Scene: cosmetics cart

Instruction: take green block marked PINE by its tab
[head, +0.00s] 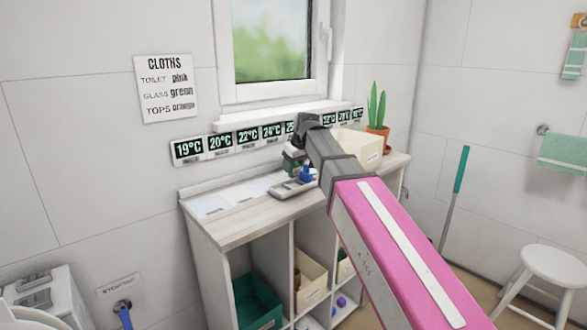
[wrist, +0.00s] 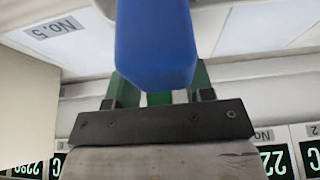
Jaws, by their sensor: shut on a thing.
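My gripper (wrist: 165,88) has green fingers on a black bar in the wrist view. It is shut on a blue piece (wrist: 155,45) that stands out between the fingers towards the camera. In the head view my gripper (head: 294,160) is over the cart top, partly hidden by my own arm. The blue piece (head: 306,173) shows there just below it, at a grey tray (head: 292,189); I cannot tell whether they touch. No mark reads on the blue piece. I cannot make out a green block marked PINE in either view.
The cart top (head: 232,222) carries pale cards at left, a cream bin (head: 357,147) and a potted cactus (head: 376,115). Temperature displays (head: 221,141) line the wall behind. Shelves below hold a green bin (head: 257,303). A white stool (head: 553,266) stands right.

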